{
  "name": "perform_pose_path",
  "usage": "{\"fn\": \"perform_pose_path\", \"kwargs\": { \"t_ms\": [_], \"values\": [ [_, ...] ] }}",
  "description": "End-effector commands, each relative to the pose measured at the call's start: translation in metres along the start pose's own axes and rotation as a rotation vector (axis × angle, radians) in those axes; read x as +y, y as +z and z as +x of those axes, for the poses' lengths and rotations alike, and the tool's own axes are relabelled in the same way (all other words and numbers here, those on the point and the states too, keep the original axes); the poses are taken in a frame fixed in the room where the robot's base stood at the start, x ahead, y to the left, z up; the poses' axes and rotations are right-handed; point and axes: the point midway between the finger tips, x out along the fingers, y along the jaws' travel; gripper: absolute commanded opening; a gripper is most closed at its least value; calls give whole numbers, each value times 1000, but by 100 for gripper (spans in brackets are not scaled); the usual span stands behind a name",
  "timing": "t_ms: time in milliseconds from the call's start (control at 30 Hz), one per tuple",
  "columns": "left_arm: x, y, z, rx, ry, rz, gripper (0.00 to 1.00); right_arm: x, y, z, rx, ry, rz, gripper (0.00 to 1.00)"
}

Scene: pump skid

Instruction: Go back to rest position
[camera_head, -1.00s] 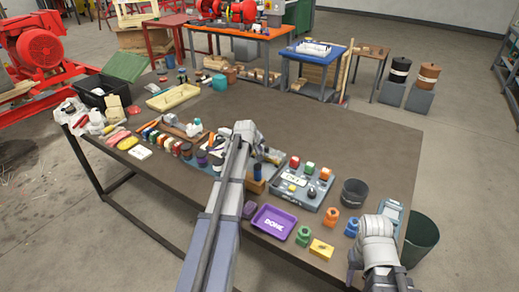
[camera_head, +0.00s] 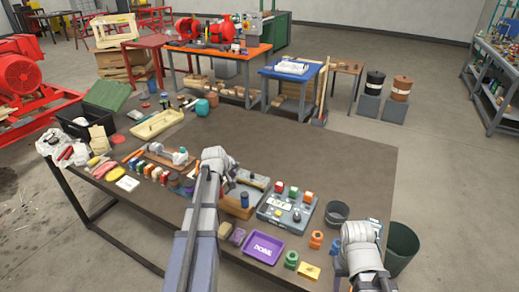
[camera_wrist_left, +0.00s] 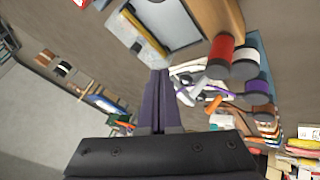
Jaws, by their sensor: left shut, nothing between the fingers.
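My left arm reaches over the brown worktable (camera_head: 300,150) in the head view. Its gripper (camera_head: 230,184) hangs just past the wrist, above the row of small items, and is partly hidden by the arm. In the left wrist view the two dark purple fingers (camera_wrist_left: 157,75) are together with nothing between them. My right arm is folded at the lower right of the head view. Only a small purple part of the right gripper (camera_head: 338,268) shows beside it, so its jaws cannot be made out.
A dark green bin (camera_head: 401,247) is on the floor at right. The table's far right is clear.

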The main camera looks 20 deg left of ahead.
Motion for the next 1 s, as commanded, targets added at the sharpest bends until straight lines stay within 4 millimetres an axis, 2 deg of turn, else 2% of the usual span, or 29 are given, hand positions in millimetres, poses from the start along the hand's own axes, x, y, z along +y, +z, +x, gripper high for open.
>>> {"fn": "perform_pose_path", "kwargs": {
  "t_ms": [167,267,367,467,500,567,600,700,833,900,1000],
  "values": [
    [2,5,0,-7,-1,10,0,0,0,0,0,0,0,50],
    [16,32,-2,-46,-7,68,0,0,0,0,0,0,0,50],
    [37,83,-8,-121,-23,185,0,0,0,0,0,0,0,50],
    [57,149,-20,-220,-47,346,0,0,0,0,0,0,0,50],
    [63,176,-27,-260,-58,416,0,0,0,0,0,0,0,50],
    [69,219,-39,-323,-77,528,0,0,0,0,0,0,0,50],
    [72,246,-49,-364,-89,604,0,0,0,0,0,0,0,50],
    [70,307,-75,-459,-124,789,0,0,0,0,0,0,0,50],
    [60,366,-107,-557,-167,993,0,0,0,0,0,0,0,50],
    [53,387,-121,-596,-187,1077,0,0,0,0,0,0,0,50],
    [46,406,-136,-634,-209,1163,0,0,0,0,0,0,0,50]
  ]
}}
